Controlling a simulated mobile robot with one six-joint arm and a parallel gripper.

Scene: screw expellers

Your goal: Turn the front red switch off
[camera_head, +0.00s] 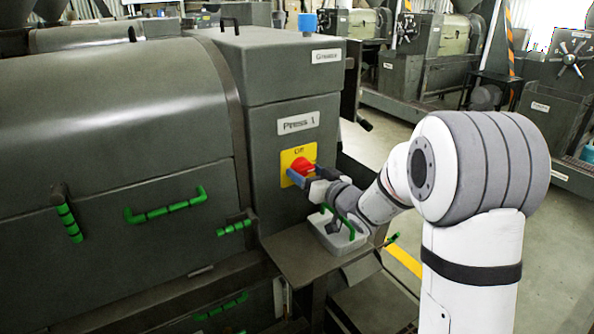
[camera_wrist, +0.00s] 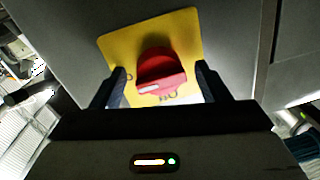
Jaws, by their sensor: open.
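In the wrist view the red knob (camera_wrist: 161,72) lies between the two open fingers (camera_wrist: 160,88), with a visible gap on each side. A white pointer mark shows at the knob's left. Lettering on the plate below the knob is partly covered.
A metal shelf (camera_head: 290,254) juts out below the switch, with a grey tray (camera_head: 352,243) holding a green-handled item under my arm. Green handles (camera_head: 165,207) stick out from the machine at left. Other machines stand behind, across open floor.

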